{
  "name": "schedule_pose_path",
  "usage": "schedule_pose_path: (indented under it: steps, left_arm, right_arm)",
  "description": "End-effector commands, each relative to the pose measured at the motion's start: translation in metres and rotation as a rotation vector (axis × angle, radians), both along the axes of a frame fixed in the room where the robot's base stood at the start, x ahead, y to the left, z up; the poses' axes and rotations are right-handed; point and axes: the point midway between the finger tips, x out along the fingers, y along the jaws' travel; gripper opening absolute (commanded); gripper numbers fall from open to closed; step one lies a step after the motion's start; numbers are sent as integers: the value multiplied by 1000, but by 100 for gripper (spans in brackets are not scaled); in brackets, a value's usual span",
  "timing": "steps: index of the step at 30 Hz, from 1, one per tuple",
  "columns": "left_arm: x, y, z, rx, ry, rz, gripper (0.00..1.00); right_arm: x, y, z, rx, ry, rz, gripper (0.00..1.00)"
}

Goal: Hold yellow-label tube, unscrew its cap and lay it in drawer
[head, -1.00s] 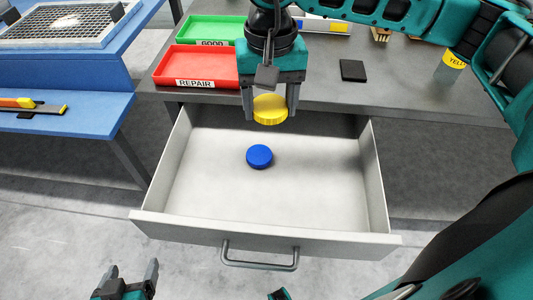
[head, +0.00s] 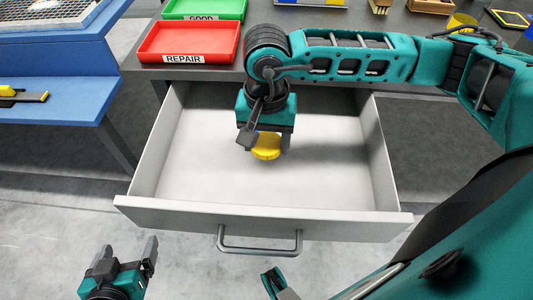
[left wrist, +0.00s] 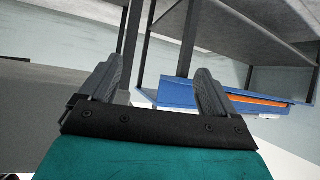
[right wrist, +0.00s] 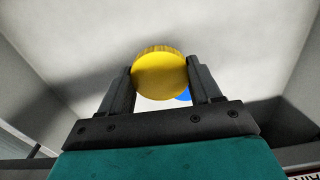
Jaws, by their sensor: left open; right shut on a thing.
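My right gripper (head: 266,150) is shut on a yellow cap (head: 266,147), low over the open drawer. In the right wrist view the yellow cap (right wrist: 160,75) sits between both fingers, above the drawer floor. A blue cap (right wrist: 183,97) shows partly behind it; the head view hides it behind my right gripper. The drawer (head: 330,180) is pale, with a bar handle. A yellow item (head: 462,21), perhaps the yellow-label tube, stands on the bench, mostly hidden by my right arm. My left gripper (head: 127,256) is open and empty, in front of the drawer at lower left.
A red REPAIR tray (head: 190,57) and a green GOOD tray (head: 204,16) lie on the grey bench above the drawer. A blue table (head: 60,55) stands at the left. The drawer floor around the yellow cap looks clear.

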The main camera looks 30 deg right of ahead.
Motion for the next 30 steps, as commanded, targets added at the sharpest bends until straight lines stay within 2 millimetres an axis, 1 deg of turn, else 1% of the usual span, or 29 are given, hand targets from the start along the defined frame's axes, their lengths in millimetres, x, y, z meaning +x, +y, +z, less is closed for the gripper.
schedule_pose_path:
  steps: [5,12,14,20,24,25,30]
  left_arm:
    - [0,0,-2,-1,0,-1,90]
    - [-2,0,-10,0,6,-1,90]
    - [-3,0,-11,-1,8,-1,90]
    - [-5,0,-12,0,13,0,90]
    - [-5,-1,-17,-2,13,1,90]
    - [-5,-1,-17,-3,14,1,90]
    - [-5,-2,-15,-6,14,3,90]
  right_arm:
    - [0,0,-12,0,1,0,27]
    - [-1,0,-46,-1,3,0,27]
    - [0,0,-49,0,1,0,27]
    - [0,0,-48,0,0,1,27]
    - [0,0,-53,0,0,1,27]
    - [0,0,-52,0,0,1,64]
    - [0,0,-51,0,0,0,80]
